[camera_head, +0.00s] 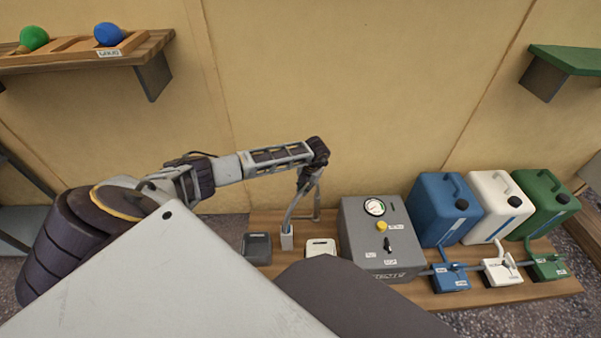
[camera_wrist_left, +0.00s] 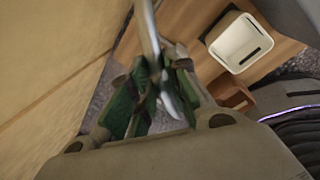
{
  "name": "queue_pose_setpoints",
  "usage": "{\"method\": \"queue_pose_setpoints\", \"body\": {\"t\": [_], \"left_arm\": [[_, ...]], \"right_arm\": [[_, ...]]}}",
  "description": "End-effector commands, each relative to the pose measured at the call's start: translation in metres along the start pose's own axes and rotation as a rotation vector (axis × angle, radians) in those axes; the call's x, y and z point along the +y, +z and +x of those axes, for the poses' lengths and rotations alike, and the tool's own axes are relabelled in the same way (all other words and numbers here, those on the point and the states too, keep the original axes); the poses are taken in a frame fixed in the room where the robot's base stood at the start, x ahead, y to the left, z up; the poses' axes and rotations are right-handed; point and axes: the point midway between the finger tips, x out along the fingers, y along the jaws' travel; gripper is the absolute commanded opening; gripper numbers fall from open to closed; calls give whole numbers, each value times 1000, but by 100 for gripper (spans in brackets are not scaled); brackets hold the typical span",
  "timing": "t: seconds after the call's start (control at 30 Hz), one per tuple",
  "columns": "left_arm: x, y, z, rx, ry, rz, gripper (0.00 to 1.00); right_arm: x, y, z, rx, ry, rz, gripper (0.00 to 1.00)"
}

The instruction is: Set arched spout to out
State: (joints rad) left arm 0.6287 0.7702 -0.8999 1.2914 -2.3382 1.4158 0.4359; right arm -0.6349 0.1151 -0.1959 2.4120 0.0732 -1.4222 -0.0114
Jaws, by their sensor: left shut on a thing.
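The arched spout (camera_head: 292,212) is a thin grey pipe that rises from a small pale block (camera_head: 287,238) on the wooden bench. Its upper part meets my left gripper (camera_head: 309,178), which reaches in from the left above the bench. In the left wrist view, my left gripper's green-and-dark fingers (camera_wrist_left: 155,88) are closed around the pale pipe (camera_wrist_left: 148,28). The fingers hide part of the spout, and its outlet end is hard to make out. My right gripper is not in view.
A dark tray (camera_head: 257,248) and a white tray (camera_head: 320,247) flank the spout's foot. A grey control box (camera_head: 380,240) with a gauge stands to the right. Blue (camera_head: 444,208), white (camera_head: 497,205) and green (camera_head: 543,203) canisters stand beyond it. The wall is close behind.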

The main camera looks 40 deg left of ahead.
Motion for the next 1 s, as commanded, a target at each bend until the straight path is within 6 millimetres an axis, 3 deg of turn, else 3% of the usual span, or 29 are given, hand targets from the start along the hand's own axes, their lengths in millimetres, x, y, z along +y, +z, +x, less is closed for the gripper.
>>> {"method": "queue_pose_setpoints", "body": {"t": [0.1, 0.63, 1.0], "left_arm": [[-13, 0, -4, 19, -4, -73, 0], [-56, 16, -11, 90, -4, -445, 0], [-72, 27, -14, 122, -4, -611, 0]], "right_arm": [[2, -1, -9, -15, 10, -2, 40], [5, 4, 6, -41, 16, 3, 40], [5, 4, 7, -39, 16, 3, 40]]}}
